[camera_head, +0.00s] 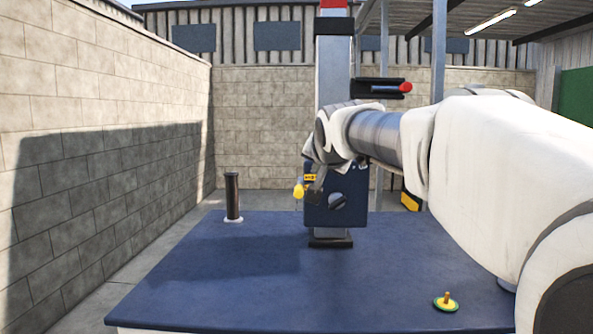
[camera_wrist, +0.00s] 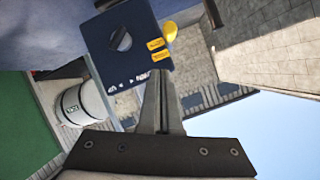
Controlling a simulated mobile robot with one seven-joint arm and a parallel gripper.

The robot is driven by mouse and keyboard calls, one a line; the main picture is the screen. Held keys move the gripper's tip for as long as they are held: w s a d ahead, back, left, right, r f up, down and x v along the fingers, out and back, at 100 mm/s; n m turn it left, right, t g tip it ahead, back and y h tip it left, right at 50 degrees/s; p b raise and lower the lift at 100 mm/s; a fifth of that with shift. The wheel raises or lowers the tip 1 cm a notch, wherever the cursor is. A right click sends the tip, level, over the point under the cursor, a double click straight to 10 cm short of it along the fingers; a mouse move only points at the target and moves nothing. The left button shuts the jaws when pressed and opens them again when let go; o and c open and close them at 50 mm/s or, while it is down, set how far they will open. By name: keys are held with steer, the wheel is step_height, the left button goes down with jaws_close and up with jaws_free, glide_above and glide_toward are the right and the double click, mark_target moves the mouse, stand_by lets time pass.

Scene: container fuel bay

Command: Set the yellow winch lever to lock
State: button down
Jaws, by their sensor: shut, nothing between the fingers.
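The winch is a dark blue box (camera_head: 349,200) on a grey upright post, with a grey round slotted knob on its face. The yellow lever (camera_head: 299,191) has a rounded end and sticks out at the box's left side, beside small yellow labels. In the wrist view the yellow lever end (camera_wrist: 169,31) shows beside the box (camera_wrist: 105,45) and two yellow labels. I cannot read which setting the lever is at. My gripper (camera_wrist: 161,76) is shut and empty, its fingertips in front of the box near the labels, apart from the lever end in the picture. In the head view my wrist partly hides the box top.
The blue table (camera_head: 220,285) is mostly clear in front. A black cylinder on a white base (camera_head: 232,197) stands at its left back. A yellow-green disc with a peg (camera_head: 445,303) lies front right. A red-tipped black bar (camera_head: 380,88) juts from the post above my wrist.

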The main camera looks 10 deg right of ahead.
steer(key=shift+f+v, duration=0.25)
steer(key=shift+v, duration=1.15)
steer(key=shift+s, duration=0.1)
steer(key=s+a+f+n+g+y, duration=0.1)
steer(key=s+f+n+g, duration=0.25)
steer(key=s+f, duration=1.1)
steer(key=s+f+n+g, duration=0.35)
steer(key=s+f, duration=0.75)
steer(key=s, duration=0.6)
step_height(320, 180, up, 17)
steer(key=p, duration=1.7)
steer(key=shift+g, duration=0.3)
steer(key=shift+w+a, duration=0.2)
